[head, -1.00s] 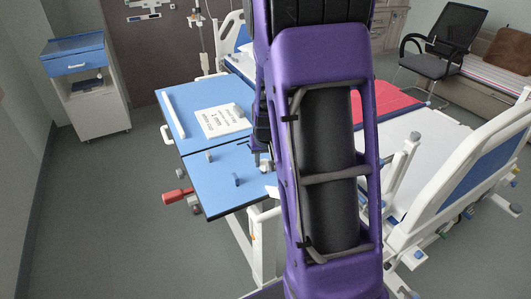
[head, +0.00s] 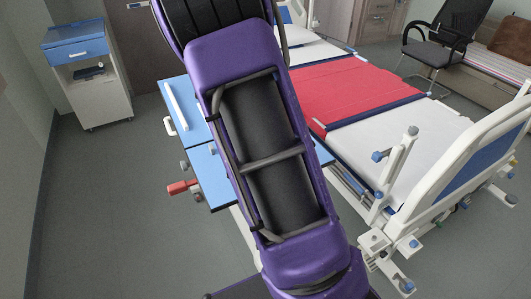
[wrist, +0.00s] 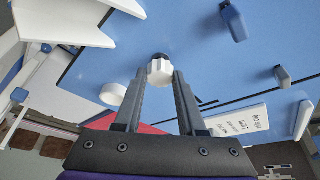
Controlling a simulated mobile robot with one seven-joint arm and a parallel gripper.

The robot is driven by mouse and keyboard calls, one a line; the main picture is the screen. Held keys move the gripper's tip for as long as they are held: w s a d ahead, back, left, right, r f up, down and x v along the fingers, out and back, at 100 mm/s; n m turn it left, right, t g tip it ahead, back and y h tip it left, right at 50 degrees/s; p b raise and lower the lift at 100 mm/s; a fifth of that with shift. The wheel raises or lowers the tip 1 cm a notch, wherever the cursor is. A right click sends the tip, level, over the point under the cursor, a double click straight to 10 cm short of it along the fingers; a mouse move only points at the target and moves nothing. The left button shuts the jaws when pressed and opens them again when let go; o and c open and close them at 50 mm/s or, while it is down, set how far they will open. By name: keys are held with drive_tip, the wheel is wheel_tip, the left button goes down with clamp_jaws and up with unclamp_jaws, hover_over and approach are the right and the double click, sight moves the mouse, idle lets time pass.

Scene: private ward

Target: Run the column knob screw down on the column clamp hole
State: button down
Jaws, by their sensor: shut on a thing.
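In the wrist view my gripper (wrist: 160,88) is shut on a white ribbed knob with a dark end, which I take to be the column knob screw (wrist: 160,71). The knob sits between the fingertips, its dark end pointing away from the palm. The blue table top (wrist: 190,40) lies beyond it; I cannot tell whether the knob touches anything. I cannot make out the column clamp hole in either view. In the head view my purple arm hides the gripper, the knob and much of the blue table (head: 172,95).
A red-handled part (head: 182,187) sticks out at the table's left edge. A printed sheet (wrist: 243,128) and small blue posts (wrist: 233,22) are on the table top. A bed with a red cover (head: 350,90) stands right. The floor at left (head: 100,210) is clear.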

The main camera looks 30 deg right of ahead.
drive_tip(key=m+g+h, duration=0.1)
drive_tip(key=m, duration=0.3)
drive_tip(key=shift+w+a, duration=0.1)
drive_tip(key=shift+w, duration=0.05)
drive_tip(key=shift+m+g, duration=0.3)
drive_tip(key=shift+m, duration=0.1)
drive_tip(key=shift+w, duration=0.1)
drive_tip(key=m, duration=0.2)
drive_tip(key=m+g, duration=0.1)
drive_tip(key=m, duration=0.1)
drive_tip(key=shift+w+r+m+g, duration=0.2)
drive_tip(key=shift+m+g, duration=0.1)
drive_tip(key=shift+m, duration=0.1)
drive_tip(key=shift+c, duration=2.1)
unclamp_jaws()
drive_tip(key=shift+s, duration=0.1)
drive_tip(key=shift+f, duration=0.15)
